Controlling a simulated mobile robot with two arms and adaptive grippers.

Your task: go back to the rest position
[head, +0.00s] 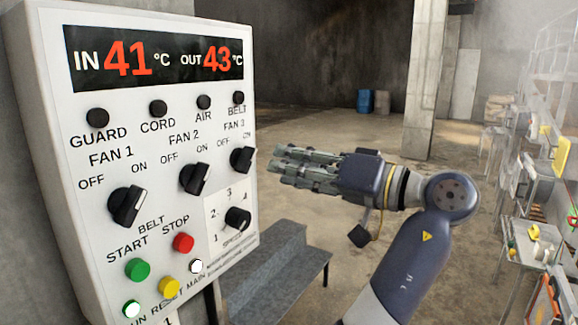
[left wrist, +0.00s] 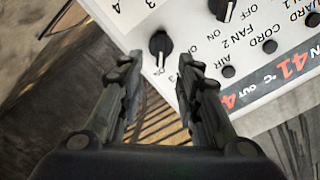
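My left gripper (head: 278,168) is to the right of the white control panel (head: 75,165) in the head view, its fingers pointing left toward it. In the left wrist view the same gripper (left wrist: 157,72) has its two fingers spread with nothing between them. The FAN 3 knob (left wrist: 160,45) shows beyond the fingertips, apart from them; it also shows near the panel's right edge in the head view (head: 241,160). The panel's display (head: 150,60) reads IN 41 °C and OUT 43 °C. My right gripper is not in view.
Below the panel stands a grey metal bench-like piece (head: 275,265). A concrete pillar (head: 425,80) and blue barrels (head: 365,102) are farther back. Tables with equipment (head: 535,240) line the right side. The floor between is mostly open.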

